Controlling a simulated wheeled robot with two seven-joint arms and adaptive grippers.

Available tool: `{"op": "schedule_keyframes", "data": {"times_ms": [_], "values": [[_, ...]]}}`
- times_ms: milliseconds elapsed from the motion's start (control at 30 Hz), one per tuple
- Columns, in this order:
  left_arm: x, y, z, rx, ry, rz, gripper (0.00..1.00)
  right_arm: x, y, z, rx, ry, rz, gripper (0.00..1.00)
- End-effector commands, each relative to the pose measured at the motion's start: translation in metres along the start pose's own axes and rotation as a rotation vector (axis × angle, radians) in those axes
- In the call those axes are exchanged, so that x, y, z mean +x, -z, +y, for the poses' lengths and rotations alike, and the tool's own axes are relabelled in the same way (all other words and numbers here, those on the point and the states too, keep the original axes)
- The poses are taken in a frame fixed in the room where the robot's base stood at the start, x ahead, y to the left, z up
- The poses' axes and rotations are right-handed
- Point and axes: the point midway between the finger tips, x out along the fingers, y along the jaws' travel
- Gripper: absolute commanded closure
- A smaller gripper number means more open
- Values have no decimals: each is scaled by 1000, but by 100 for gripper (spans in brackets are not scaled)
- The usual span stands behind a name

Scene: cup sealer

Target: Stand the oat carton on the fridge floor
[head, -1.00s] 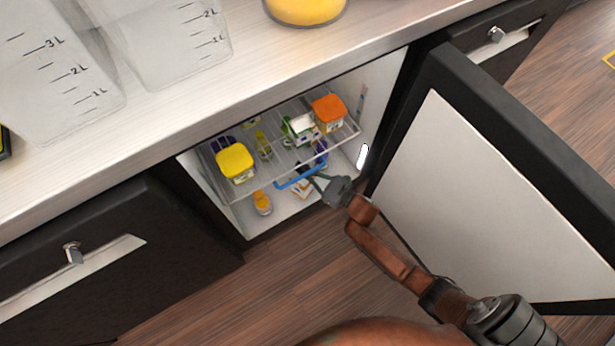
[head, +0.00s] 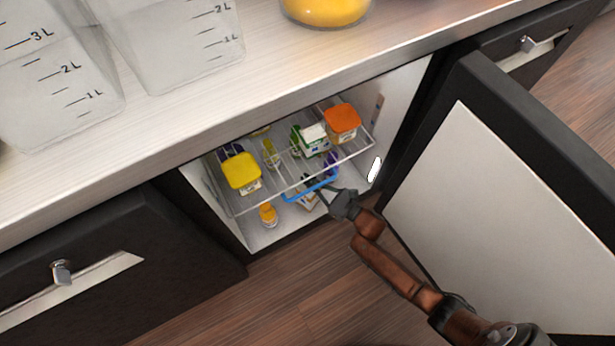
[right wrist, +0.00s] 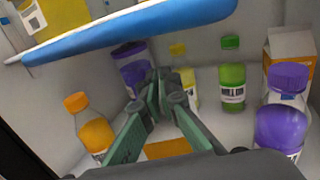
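A carton with a pale gabled top and orange sides (right wrist: 290,52) stands upright on the fridge floor at the right of the right wrist view; its label is too small to read, so I cannot tell if it is the oat carton. In the head view a white and orange thing (head: 306,201) shows on the fridge floor just below my right gripper (head: 322,190). In the right wrist view my right gripper (right wrist: 165,78) has its fingertips together, with nothing seen between them. An orange patch (right wrist: 168,149) shows below the fingers. My left gripper is out of view.
The open fridge door (head: 480,200) is at right.

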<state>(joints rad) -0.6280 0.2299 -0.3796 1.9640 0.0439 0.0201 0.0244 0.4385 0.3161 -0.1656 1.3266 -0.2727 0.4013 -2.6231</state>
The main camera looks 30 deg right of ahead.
Motion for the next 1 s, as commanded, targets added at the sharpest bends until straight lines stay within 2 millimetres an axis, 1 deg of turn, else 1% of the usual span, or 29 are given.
{"op": "schedule_keyframes", "data": {"times_ms": [33,333,367,633,933,1000], "values": [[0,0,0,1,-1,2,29,2,-4,0,-2,-2,-9,100],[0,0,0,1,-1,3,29,2,-4,0,-2,-2,-9,100],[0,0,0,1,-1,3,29,0,0,0,-1,0,-1,97],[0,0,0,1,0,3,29,0,0,0,-1,0,-1,78],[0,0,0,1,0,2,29,0,-1,0,-1,0,-1,78],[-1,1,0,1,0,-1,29,-4,-1,0,0,1,0,78]]}}
